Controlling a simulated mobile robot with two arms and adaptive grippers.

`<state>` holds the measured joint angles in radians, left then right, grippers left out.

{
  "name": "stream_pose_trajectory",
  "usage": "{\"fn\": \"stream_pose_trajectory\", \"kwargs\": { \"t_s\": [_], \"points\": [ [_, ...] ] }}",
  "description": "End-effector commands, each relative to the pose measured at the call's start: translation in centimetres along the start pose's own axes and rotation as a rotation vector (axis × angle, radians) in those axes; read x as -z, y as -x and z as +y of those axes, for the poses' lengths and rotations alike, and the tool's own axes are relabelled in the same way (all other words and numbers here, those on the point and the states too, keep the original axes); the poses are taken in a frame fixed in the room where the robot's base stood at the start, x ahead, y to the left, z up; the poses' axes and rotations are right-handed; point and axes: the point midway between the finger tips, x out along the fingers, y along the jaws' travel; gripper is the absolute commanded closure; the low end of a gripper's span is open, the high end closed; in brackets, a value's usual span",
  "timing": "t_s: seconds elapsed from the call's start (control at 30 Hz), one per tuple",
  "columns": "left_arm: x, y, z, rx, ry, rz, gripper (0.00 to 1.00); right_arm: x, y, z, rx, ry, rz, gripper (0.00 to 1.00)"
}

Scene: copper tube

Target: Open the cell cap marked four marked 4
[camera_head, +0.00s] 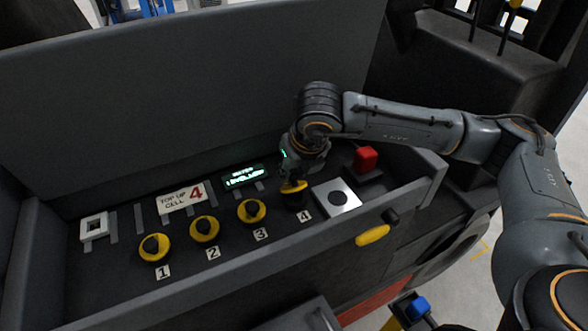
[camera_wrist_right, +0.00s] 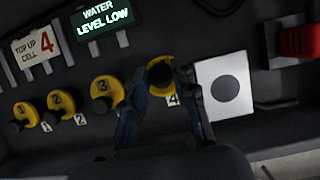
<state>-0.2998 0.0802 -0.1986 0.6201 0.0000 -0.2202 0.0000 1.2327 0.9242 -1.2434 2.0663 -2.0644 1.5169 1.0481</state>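The yellow and black cell cap marked 4 (camera_head: 293,186) is the rightmost in the row on the dark panel. In the right wrist view the cap (camera_wrist_right: 161,76) shows between my finger ends, with its label 4 in front. My right gripper (camera_wrist_right: 162,82) points down at this cap, one finger on each side, about a cap's width apart. In the head view my right gripper (camera_head: 300,165) hides part of the cap. I cannot tell whether the fingers press on it. My left gripper is not in view.
Caps 1 (camera_head: 154,248), 2 (camera_head: 204,229) and 3 (camera_head: 250,211) stand to the left. A lit display (camera_head: 245,176) reads water level low. A sign (camera_head: 182,199) reads top up cell 4.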

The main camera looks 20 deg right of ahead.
Motion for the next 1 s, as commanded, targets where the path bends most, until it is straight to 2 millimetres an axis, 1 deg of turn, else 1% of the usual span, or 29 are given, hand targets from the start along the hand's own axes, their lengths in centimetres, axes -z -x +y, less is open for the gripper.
{"fn": "stream_pose_trajectory", "kwargs": {
  "t_s": [0.23, 0.4, 0.6, 0.97, 1.0],
  "points": [
    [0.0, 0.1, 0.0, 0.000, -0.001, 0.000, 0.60, -0.5, 0.0, -0.1, 0.003, -0.004, 0.032, 1.00],
    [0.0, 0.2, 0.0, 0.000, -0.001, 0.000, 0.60, -1.4, -0.1, -0.1, 0.004, -0.005, 0.142, 1.00],
    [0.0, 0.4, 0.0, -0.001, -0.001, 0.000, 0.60, -1.9, -0.2, 0.0, 0.003, -0.002, 0.231, 1.00],
    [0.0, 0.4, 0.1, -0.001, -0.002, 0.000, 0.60, -2.0, -0.2, 0.0, 0.001, -0.001, 0.246, 1.00],
    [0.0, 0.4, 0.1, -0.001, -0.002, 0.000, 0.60, -2.0, -0.2, 0.0, 0.001, -0.001, 0.246, 0.67]
  ]
}}
